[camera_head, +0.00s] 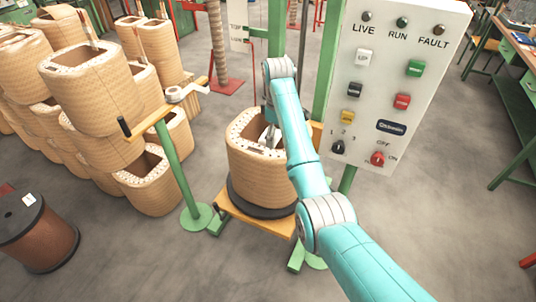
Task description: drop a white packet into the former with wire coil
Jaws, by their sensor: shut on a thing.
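The former with wire coil (258,178) is a tan, rounded block, open at the top with a pale dotted rim. It stands upright on a black round base over a yellow platform. My arm reaches over it from the right. My gripper (268,132) points down at the coil's open top, partly hidden behind my arm. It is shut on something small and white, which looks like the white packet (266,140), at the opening. I cannot tell how far below the rim it is.
A white control panel (393,75) with buttons stands right of the coil. A green post with a yellow arm (165,108) stands close on the left. Several tan coils (100,85) are stacked at the left. A brown wire spool (40,235) sits lower left.

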